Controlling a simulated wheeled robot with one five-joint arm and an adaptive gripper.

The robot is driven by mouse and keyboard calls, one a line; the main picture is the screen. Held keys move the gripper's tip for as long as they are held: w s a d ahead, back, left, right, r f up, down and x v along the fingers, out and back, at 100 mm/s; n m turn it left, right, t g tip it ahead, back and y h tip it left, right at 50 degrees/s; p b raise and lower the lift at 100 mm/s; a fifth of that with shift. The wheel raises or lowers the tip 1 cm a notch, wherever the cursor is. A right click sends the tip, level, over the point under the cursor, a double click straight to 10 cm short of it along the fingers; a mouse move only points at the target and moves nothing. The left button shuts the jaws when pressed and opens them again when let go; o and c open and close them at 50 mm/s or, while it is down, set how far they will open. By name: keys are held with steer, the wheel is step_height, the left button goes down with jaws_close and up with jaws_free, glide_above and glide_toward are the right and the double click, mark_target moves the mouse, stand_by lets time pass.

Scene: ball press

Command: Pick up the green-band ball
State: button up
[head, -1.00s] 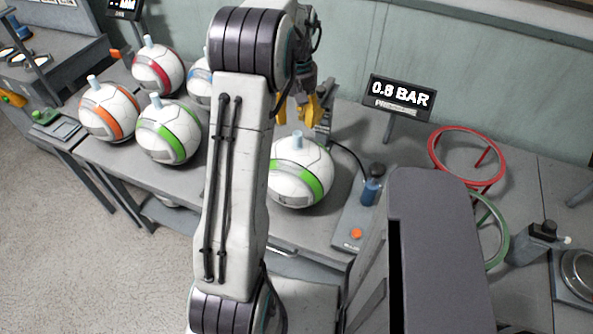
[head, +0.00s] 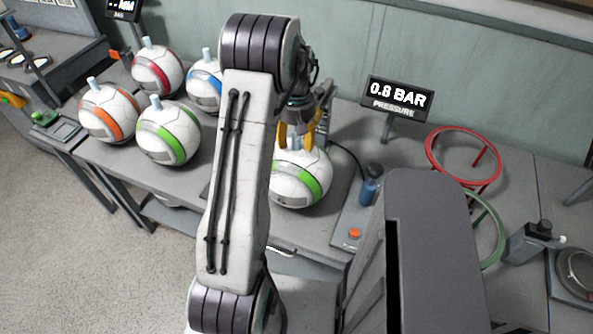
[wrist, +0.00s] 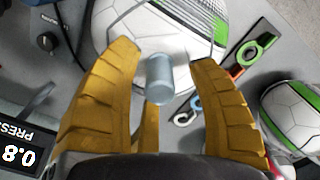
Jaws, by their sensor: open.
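A white ball with a green band (head: 315,182) sits on the workbench beside my arm, partly hidden by it. Its pale blue-grey top peg (wrist: 159,80) shows in the wrist view. My gripper (head: 296,143) is open, with its yellow fingers pointing down at the top of this ball. In the wrist view, my open gripper (wrist: 160,66) has the peg between its fingers, with a gap on each side. A second green-band ball (head: 168,138) stands farther left among other balls, and also shows at the right of the wrist view (wrist: 295,103).
An orange-band ball (head: 108,116), a red-band ball (head: 157,72) and a blue-band ball (head: 203,88) stand at the left. A pressure display (head: 397,97) reads 0.8 BAR.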

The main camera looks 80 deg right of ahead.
steer(key=shift+o, duration=0.3)
jaws_close()
stand_by(0.3)
